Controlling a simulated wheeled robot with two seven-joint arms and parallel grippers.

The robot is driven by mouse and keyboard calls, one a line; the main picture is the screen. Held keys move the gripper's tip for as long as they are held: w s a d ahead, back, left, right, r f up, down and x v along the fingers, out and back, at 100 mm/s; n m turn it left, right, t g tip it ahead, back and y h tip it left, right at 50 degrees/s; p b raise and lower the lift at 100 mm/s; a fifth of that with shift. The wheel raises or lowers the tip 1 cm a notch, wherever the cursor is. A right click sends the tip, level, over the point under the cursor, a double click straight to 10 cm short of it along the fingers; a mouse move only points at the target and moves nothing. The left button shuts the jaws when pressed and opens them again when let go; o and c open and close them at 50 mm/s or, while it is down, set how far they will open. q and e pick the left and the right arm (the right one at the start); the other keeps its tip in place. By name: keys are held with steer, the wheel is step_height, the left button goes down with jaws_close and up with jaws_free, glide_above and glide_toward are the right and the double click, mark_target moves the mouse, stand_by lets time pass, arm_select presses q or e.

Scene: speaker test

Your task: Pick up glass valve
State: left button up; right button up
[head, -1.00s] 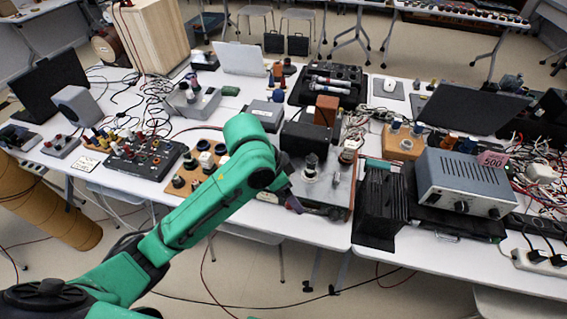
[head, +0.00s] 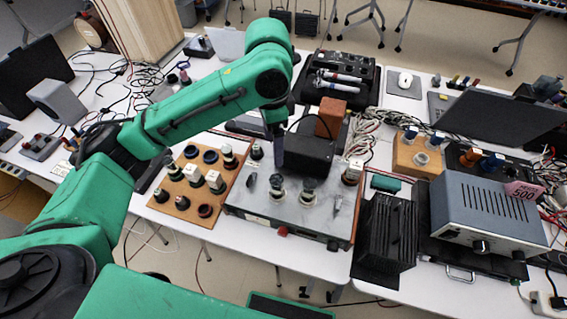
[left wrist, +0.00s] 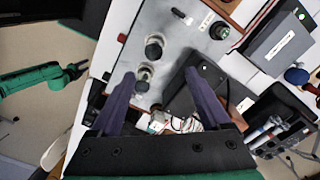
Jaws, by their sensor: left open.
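Two glass valves with dark tops stand upright on a grey metal chassis (head: 330,215) in the head view, a left one (head: 277,188) and a right one (head: 308,190). The left wrist view shows two valves too, one farther (left wrist: 154,46) and one nearer (left wrist: 143,78). My left gripper (head: 277,158) points down above the chassis, behind the valves in the head view. In the left wrist view its purple fingers (left wrist: 159,76) are apart and empty, with the nearer valve appearing between them. My right gripper (left wrist: 77,70) shows small and dark at the left of that view.
A black box (head: 303,152) and a brown block (head: 331,117) stand behind the valves. A wooden board (head: 184,200) with several sockets lies left of the chassis. A black finned unit (head: 385,240) and a grey power supply (head: 490,215) stand right. Loose cables crowd the table.

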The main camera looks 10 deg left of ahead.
mark_target(276, 176)
arm_select(q)
steer(key=f, duration=0.2)
steer(key=shift+s+f+b, duration=0.35)
steer(key=shift+b, duration=0.05)
steer(key=f, duration=0.2)
steer(key=s+f+p, duration=0.1)
steer(key=f, duration=0.2)
steer(key=shift+s, duration=0.1)
steer(key=f, duration=0.3)
steer(key=f+p, duration=0.1)
steer(key=f, duration=0.1)
steer(key=shift+w+d+f, duration=0.3)
steer(key=shift+w+d, duration=0.05)
steer(key=shift+s+f, duration=0.1)
steer(key=shift+f, duration=0.15)
jaws_close()
arm_select(e)
steer(key=shift+s+d+r, duration=0.1)
steer(key=shift+s+r, duration=0.25)
steer(key=shift+s, duration=0.2)
steer(key=shift+s+d+r, duration=0.1)
steer(key=shift+s+r, duration=0.2)
steer(key=shift+s, duration=0.25)
